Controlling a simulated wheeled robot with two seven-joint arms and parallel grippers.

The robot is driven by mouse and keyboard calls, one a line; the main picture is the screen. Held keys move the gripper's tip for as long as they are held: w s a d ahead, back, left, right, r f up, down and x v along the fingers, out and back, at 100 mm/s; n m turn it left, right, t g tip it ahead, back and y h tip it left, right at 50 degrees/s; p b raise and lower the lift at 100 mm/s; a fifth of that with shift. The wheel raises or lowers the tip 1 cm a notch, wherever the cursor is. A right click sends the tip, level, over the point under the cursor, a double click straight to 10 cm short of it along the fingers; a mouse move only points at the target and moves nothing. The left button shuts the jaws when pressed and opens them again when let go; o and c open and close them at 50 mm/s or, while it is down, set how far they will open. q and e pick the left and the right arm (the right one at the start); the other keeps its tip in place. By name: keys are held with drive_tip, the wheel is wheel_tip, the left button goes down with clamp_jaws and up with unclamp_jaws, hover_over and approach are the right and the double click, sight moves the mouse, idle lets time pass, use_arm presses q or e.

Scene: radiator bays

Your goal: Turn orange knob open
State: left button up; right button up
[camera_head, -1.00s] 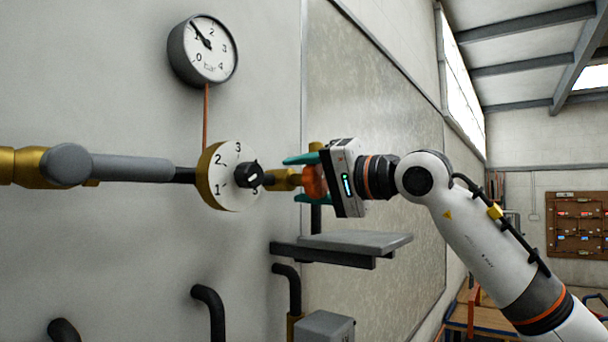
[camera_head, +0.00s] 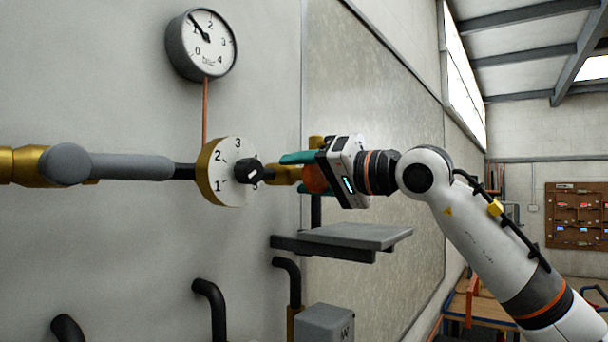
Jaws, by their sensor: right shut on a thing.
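The orange knob (camera_head: 314,179) sits at the right end of the brass valve fitting (camera_head: 285,175) on the wall pipe. My right gripper (camera_head: 308,174) is shut on it, with one teal finger above and part of the other below. The gripper body is tilted and hides the knob's right side. A numbered brass-rimmed dial (camera_head: 222,172) with a black pointer knob (camera_head: 249,171) is just left of the fitting. My left gripper is not in view.
A round pressure gauge (camera_head: 203,45) is on the wall above the dial, its needle near 1. A grey shelf (camera_head: 355,236) juts out below my right gripper. Black bent pipes (camera_head: 212,305) and a grey box (camera_head: 325,323) are lower down.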

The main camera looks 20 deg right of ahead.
drive_tip(key=shift+w+a+f, duration=0.1)
drive_tip(key=shift+f, duration=0.2)
drive_tip(key=o, duration=0.8)
drive_tip(key=shift+c, duration=0.2)
drive_tip(key=shift+o, duration=1.2)
drive_tip(key=shift+r, duration=0.2)
drive_tip(key=b+v, duration=0.5)
drive_tip(key=v, duration=0.7)
